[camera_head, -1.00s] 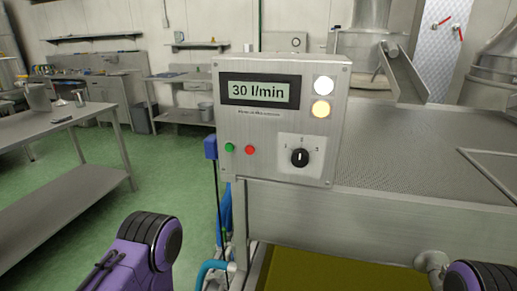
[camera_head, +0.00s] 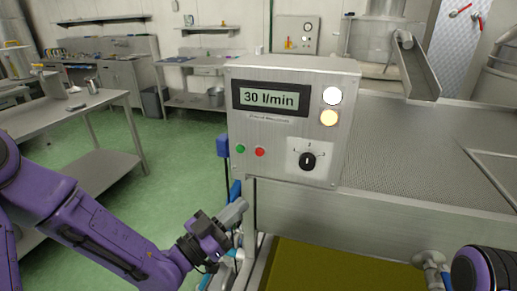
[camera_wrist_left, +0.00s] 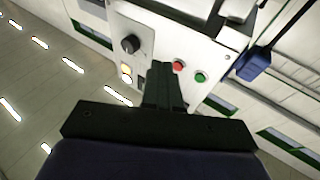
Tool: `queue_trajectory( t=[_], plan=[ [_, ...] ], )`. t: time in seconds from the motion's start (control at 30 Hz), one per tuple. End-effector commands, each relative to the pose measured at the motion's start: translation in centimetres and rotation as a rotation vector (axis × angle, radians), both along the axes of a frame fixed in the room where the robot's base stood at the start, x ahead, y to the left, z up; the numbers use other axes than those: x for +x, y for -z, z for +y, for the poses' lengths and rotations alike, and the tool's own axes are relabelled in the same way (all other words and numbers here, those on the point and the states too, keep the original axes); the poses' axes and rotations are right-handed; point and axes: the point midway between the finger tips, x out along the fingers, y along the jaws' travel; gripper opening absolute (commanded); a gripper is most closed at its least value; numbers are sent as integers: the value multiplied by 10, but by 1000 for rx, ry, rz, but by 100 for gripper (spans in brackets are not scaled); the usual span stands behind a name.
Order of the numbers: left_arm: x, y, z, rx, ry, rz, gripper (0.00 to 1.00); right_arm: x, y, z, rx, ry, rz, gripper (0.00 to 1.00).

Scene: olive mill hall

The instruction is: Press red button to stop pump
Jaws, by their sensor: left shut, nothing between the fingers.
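The red button (camera_head: 260,152) sits on the lower left of the grey control box (camera_head: 290,175), just right of the green button (camera_head: 240,149). The box's display (camera_head: 269,98) reads 30 l/min. My left gripper (camera_head: 240,208) is shut and empty, below the box and apart from it in the head view. In the left wrist view its closed fingers (camera_wrist_left: 163,82) point up toward the panel, and the red button (camera_wrist_left: 179,66) shows just right of the fingertips. The green button (camera_wrist_left: 200,77) is further right. My right gripper is not in view; only part of my right arm shows.
A black rotary knob (camera_head: 308,161) and two lit lamps, white (camera_head: 332,95) and yellow (camera_head: 329,117), share the panel. A blue box (camera_head: 222,146) hangs at its left side. A steel table (camera_head: 100,160) stands left. Open green floor lies between.

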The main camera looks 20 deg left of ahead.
Motion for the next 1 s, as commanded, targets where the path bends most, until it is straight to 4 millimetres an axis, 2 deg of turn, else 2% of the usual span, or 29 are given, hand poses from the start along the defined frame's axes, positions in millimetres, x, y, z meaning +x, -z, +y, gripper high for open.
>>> queue_trajectory(
  t=[0.03, 0.1, 0.23, 0.67, 1.0],
  plan=[
    [-3, -27, -2, -3, 17, -80, 0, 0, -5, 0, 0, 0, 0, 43],
    [-9, -52, -5, 3, 40, -177, 0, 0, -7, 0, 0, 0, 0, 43],
    [-17, -75, -8, 8, 63, -272, 0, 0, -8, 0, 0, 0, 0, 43],
    [-14, -77, -9, 10, 67, -285, 0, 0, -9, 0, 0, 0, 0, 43],
    [31, -78, -10, 12, 67, -283, 0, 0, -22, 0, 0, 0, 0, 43]
  ],
)
